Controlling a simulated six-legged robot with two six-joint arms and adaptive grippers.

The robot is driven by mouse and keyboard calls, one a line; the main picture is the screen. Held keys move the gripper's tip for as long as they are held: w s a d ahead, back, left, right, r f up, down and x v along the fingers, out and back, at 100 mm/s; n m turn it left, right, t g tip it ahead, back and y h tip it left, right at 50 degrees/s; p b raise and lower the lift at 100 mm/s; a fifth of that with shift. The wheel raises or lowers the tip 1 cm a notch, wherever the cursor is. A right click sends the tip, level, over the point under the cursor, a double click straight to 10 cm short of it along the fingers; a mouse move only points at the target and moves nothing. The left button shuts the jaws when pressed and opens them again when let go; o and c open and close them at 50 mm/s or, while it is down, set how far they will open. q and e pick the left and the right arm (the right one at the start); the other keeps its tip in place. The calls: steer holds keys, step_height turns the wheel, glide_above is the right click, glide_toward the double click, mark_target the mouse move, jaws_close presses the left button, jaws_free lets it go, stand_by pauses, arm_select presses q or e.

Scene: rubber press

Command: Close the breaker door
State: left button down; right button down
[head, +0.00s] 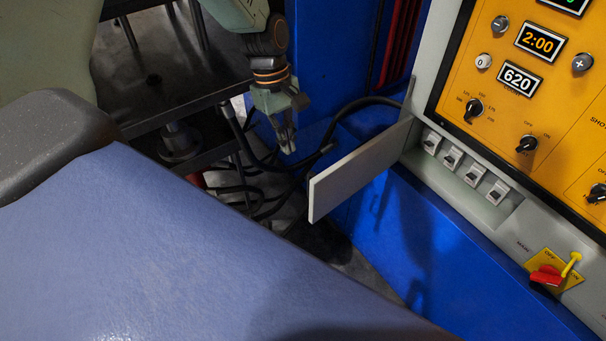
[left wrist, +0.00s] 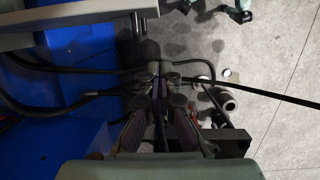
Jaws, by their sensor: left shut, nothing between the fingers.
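The breaker door (head: 362,168) is a flat light-grey panel in the head view. It stands open, sticking out to the left from the left end of the breaker recess. Several breakers (head: 452,158) show uncovered in the recess. My left gripper (head: 288,148) points down, shut and empty, to the left of the door and apart from it. In the left wrist view the gripper's fingers (left wrist: 160,80) are together, with cables behind them. A light-grey panel edge (left wrist: 80,22) crosses the top left there; I cannot tell for sure whether it is the door. My right gripper is not in view.
The orange control panel (head: 545,85) with displays and knobs is at the right. A red main switch (head: 546,276) sits below it. Black cables (head: 262,185) hang behind my left gripper. A dark metal table (head: 165,85) stands at the upper left. The blue machine body (head: 420,240) lies below the door.

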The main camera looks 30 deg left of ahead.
arm_select(q)
steer(key=s+d+f+b, duration=0.1)
steer(key=d+f+b, duration=0.2)
steer(key=d+f, duration=0.2)
step_height(320, 180, down, 4)
steer(key=shift+s+r+b, duration=0.25)
steer(key=shift+s+b, duration=0.05)
steer(key=shift+b, duration=0.1)
steer(key=shift+f, duration=0.1)
steer(key=shift+d, duration=0.2)
